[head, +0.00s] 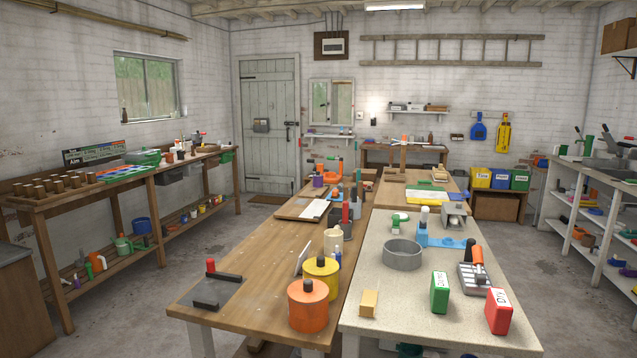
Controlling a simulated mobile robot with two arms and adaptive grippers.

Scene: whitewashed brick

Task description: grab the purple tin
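A small purple cylinder (318,181), which looks like the purple tin, stands near the far left end of the wooden workbench (235,290). It is beside an orange tool (330,172) and is small in the head view, so its details are unclear. Neither of my grippers shows in the head view.
On the near benches stand an orange tin (308,312), a yellow tin (322,277), a grey ring (403,255), a green box (440,292) and a red box (498,312). A long shelf bench lines the left wall. Open floor (215,240) lies between it and the workbench.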

